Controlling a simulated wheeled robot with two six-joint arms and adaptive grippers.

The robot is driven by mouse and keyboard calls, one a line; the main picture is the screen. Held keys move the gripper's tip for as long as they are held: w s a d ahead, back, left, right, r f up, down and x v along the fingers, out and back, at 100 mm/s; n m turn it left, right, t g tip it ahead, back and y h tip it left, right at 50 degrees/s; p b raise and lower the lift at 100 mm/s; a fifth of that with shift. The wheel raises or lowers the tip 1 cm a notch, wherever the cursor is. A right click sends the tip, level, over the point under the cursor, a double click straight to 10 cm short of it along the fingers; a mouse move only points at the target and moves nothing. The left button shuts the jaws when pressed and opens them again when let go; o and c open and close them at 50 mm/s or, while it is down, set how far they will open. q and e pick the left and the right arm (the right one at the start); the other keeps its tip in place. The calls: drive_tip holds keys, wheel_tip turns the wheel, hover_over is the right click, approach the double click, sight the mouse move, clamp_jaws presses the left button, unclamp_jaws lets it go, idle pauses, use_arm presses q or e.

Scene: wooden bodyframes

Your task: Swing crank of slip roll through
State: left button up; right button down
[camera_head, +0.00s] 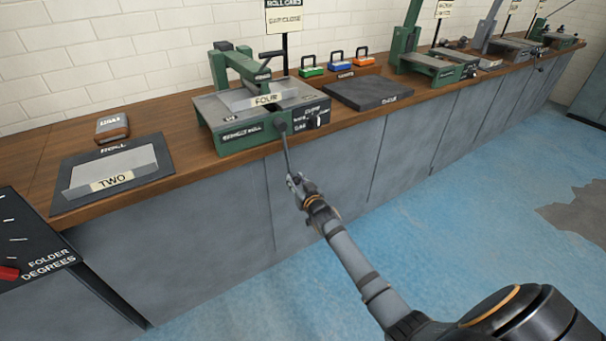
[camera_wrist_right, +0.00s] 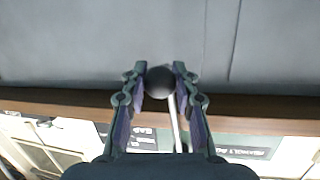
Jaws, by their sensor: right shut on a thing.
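My right gripper (camera_head: 294,181) is at the crank's lower end, in front of the grey cabinet. In the right wrist view, my right gripper (camera_wrist_right: 158,72) has its fingers on both sides of a dark round knob (camera_wrist_right: 160,83), with the pale crank rod (camera_wrist_right: 176,130) behind it. My left gripper is not in view.
A sheet marked TWO (camera_head: 118,176) lies on a dark ROLL mat (camera_head: 70,189) at left. A dark pad (camera_head: 370,92) and small green, blue and orange handled blocks (camera_head: 338,59) are to the right. Grey cabinet fronts (camera_head: 190,240) stand below the bench; the blue floor (camera_head: 460,190) is open.

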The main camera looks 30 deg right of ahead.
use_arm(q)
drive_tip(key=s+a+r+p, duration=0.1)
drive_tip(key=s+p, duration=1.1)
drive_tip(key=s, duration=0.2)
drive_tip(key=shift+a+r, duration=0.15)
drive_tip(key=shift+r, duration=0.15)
use_arm(e)
drive_tip(key=a+r+m+y, duration=0.1)
drive_tip(key=a+r+m, duration=0.1)
drive_tip(key=a, duration=0.3)
drive_tip(key=s+a+r+m+y, duration=0.1)
drive_tip(key=a+r+m, duration=0.1)
drive_tip(key=a+m, duration=0.2)
drive_tip(key=a+r+m+g+y, duration=0.1)
drive_tip(key=a+r+m, duration=0.1)
drive_tip(key=a, duration=0.5)
drive_tip(key=shift+s+a+r+m, duration=0.2)
drive_tip(key=shift+s+m, duration=0.05)
drive_tip(key=shift+m, duration=0.25)
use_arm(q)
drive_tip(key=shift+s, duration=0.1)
use_arm(e)
drive_tip(key=c, duration=1.4)
unclamp_jaws()
drive_tip(key=shift+r, duration=0.1)
drive_tip(key=o, duration=0.4)
drive_tip(key=shift+a+r, duration=0.1)
drive_tip(key=shift+r, duration=0.05)
